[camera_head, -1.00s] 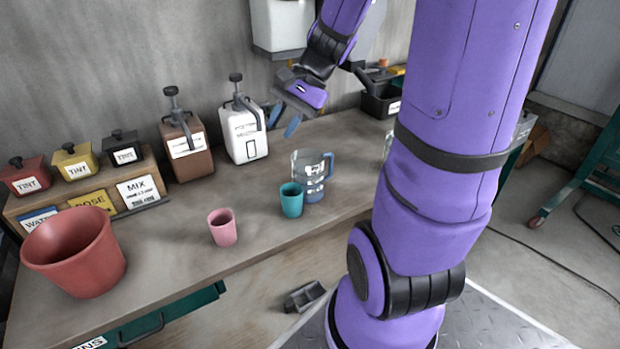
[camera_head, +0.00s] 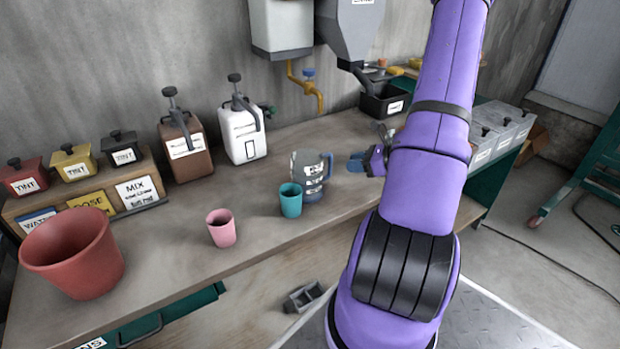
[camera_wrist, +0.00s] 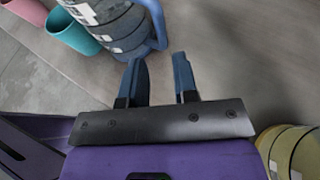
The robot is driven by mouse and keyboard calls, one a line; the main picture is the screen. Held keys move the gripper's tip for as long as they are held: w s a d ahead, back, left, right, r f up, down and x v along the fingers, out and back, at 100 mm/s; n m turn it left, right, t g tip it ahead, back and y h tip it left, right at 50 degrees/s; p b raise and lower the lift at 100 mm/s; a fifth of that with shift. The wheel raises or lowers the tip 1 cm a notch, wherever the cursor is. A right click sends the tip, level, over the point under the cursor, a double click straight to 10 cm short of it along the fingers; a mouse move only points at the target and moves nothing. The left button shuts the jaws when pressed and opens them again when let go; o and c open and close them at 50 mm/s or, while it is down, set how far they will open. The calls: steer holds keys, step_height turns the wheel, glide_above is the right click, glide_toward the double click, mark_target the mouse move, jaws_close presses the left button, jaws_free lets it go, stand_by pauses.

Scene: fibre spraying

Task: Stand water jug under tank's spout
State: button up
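The water jug (camera_head: 311,176) is a clear, grey-blue jug with white label marks and a blue handle, standing upright on the bench behind the teal cup. It also shows at the top of the wrist view (camera_wrist: 112,25), its blue handle (camera_wrist: 158,25) towards my gripper. My gripper (camera_head: 357,163) is low over the bench to the right of the jug. In the wrist view its two blue fingers (camera_wrist: 160,75) are apart with nothing between them, short of the handle. The tank (camera_head: 282,25) hangs on the wall, with a yellow pipe and spout (camera_head: 319,100) below it.
A teal cup (camera_head: 291,200) stands close in front of the jug, and a pink cup (camera_head: 221,228) further left. White (camera_head: 243,135) and brown (camera_head: 186,145) pump containers stand behind. A grey hopper (camera_head: 350,30) hangs right of the tank. Bench below the spout looks clear.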

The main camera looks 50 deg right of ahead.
steer(key=x, duration=0.4)
steer(key=shift+w+d+f, duration=0.15)
steer(key=shift+f, duration=0.25)
steer(key=shift+x, duration=3.05)
steer(key=shift+r, duration=0.15)
jaws_close()
